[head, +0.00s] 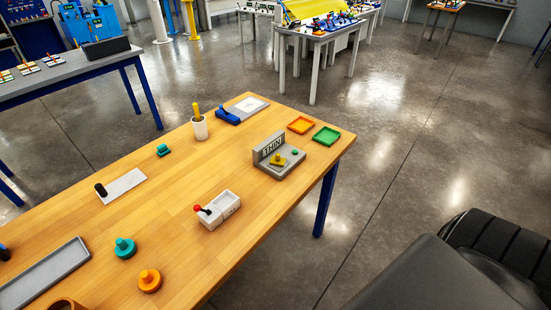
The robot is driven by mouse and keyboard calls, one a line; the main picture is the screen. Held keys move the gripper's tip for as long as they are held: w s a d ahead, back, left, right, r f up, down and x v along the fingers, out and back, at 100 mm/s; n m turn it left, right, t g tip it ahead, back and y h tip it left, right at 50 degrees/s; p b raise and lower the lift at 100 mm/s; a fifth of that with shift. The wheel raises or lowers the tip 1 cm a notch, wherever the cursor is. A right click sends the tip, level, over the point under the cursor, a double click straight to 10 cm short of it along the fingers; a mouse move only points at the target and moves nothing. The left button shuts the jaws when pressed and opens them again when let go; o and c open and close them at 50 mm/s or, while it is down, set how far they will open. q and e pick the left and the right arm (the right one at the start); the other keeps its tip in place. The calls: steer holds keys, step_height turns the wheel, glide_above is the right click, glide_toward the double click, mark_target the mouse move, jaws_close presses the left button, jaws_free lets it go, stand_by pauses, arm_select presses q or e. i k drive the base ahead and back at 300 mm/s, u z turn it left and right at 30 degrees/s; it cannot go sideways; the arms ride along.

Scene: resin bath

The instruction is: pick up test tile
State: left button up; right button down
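No thing in the head view is plainly marked as the test tile. A small pale square (250,104) lies on a light grey plate (261,98) near the back edge of the wooden table and may be the tile. A grey stand (289,171) with a sign reading "THIN" holds a small yellow piece (277,161) and a green button (295,153). Neither of my grippers shows in the view.
The wooden table (200,175) also bears a cup with a yellow handle (199,127), orange (301,125) and green (326,136) trays, a white box with a red knob (221,210), teal and orange knobs, and a long grey tray (44,275).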

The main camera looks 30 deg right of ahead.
mark_target(277, 161)
steer(key=z, duration=0.5)
steer(key=k, duration=1.2)
steer(key=z, duration=0.15)
steer(key=i, duration=0.75)
steer(key=z, duration=1.55)
steer(key=i, duration=1.75)
